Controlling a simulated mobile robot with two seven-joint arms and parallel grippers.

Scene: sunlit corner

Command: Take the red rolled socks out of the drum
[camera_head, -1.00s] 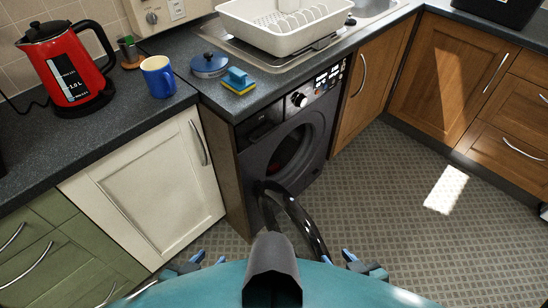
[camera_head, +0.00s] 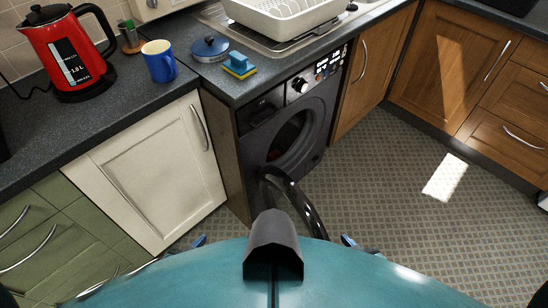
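The dark washing machine (camera_head: 262,122) stands under the counter with its round door (camera_head: 292,200) swung open toward me. Inside the dark drum opening a small red patch (camera_head: 291,147) shows. It fits the red rolled socks, but shadow and the opening's rim hide most of it. My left gripper (camera_head: 192,243) and my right gripper (camera_head: 355,243) show only as blue tips and dark bits past the edge of my teal body. Both are low in the view, well short of the drum and apart from the machine. Whether they are open is hidden.
A cream cupboard (camera_head: 150,170) is left of the machine and a wooden cupboard (camera_head: 370,70) right of it. A red kettle (camera_head: 66,55), a blue mug (camera_head: 159,62), a blue-lidded pot (camera_head: 210,48) and a sponge (camera_head: 239,66) stand on the counter. The tiled floor (camera_head: 400,190) at right is clear.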

